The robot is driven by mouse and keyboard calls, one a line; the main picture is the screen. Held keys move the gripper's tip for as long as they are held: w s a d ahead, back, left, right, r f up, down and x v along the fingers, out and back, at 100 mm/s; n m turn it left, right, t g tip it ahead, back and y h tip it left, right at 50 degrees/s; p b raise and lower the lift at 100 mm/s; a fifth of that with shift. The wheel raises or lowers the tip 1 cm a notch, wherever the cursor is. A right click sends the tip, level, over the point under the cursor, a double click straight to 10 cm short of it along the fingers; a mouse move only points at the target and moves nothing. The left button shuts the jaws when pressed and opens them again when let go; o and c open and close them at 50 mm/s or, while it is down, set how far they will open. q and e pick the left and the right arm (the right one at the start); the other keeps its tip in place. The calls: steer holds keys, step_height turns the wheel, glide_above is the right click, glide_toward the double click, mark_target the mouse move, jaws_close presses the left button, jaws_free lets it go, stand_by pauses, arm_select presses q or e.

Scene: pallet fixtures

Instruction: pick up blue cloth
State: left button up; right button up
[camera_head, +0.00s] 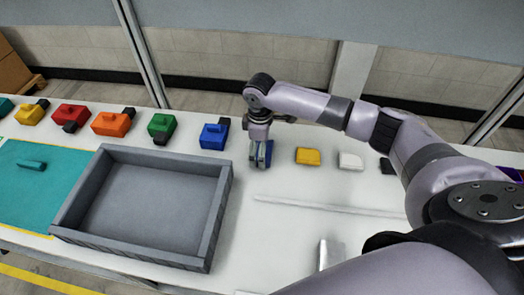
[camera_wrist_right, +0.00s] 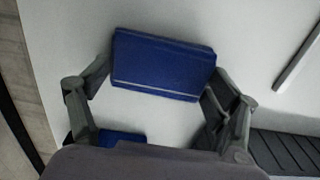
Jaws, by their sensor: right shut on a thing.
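The blue cloth (camera_head: 268,155) is a small folded blue pad below my right gripper (camera_head: 261,145) in the head view, just right of the blue block. In the right wrist view the blue cloth (camera_wrist_right: 165,65) is a flat rectangle with a pale line along its edge. The fingers of my right gripper (camera_wrist_right: 160,76) are at its two short ends, shut on it. Whether the cloth still touches the table is hard to tell. My left gripper is not in view.
A grey tray (camera_head: 223,190) stands empty at left. Teal, yellow, red, orange, green and blue blocks (camera_head: 213,136) line the back. A yellow cloth (camera_head: 307,156) and a white cloth (camera_head: 350,161) lie to the right. A thin pale bar (camera_head: 320,207) lies in front on the white table.

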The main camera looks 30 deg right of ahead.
step_height(320, 180, up, 20)
steer(key=b, duration=0.2)
stand_by(0.4)
steer(key=o, duration=0.6)
steer(key=c, duration=0.4)
steer(key=shift+c, duration=0.2)
